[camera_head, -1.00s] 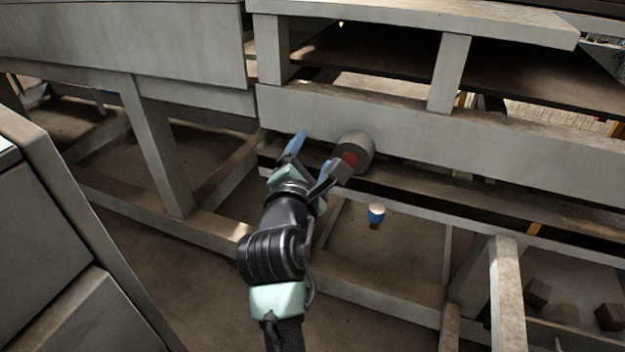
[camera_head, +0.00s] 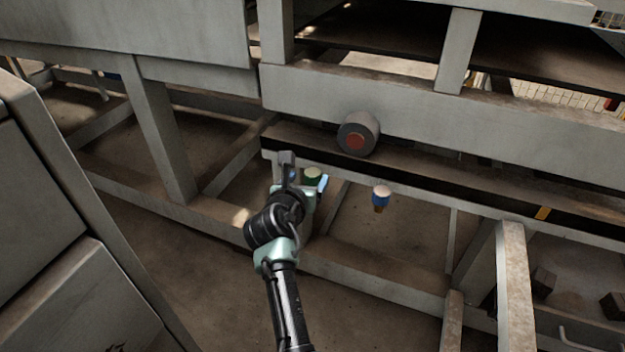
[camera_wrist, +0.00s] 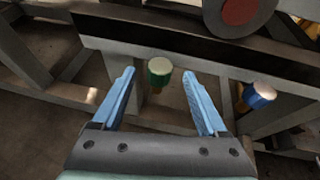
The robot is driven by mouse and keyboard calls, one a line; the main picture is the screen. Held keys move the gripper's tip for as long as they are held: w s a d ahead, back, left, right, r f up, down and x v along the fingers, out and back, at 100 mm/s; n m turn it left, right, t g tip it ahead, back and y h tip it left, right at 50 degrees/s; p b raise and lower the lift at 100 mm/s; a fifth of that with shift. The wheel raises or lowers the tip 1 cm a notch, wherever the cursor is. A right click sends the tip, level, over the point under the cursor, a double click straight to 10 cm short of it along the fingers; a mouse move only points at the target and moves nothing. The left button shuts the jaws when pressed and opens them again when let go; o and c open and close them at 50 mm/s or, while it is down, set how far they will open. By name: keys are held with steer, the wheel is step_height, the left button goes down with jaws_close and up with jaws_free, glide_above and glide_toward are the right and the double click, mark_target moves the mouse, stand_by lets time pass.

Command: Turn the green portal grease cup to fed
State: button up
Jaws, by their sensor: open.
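The green grease cup (camera_wrist: 159,73) has a pale top and a brassy lower part, and hangs at the lower edge of the dark rail. In the wrist view it lies ahead of my gripper (camera_wrist: 164,80), between the lines of the two blue fingers and nearer the left one. The fingers are apart with nothing held. In the head view my gripper (camera_head: 305,172) partly hides the green cup (camera_head: 313,175). I cannot tell whether any finger touches the cup. No fed marking can be read.
A blue cup (camera_head: 381,197) with a pale top hangs to the right; it also shows in the wrist view (camera_wrist: 260,94). A grey roller with a red centre (camera_head: 357,135) sits above. Frame posts, including a rusty one (camera_head: 514,275), stand to the right.

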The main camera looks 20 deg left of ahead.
mark_target(311, 174)
steer(key=shift+b+x, duration=1.3)
steer(key=shift+x, duration=1.25)
steer(key=shift+c, duration=0.2)
jaws_close()
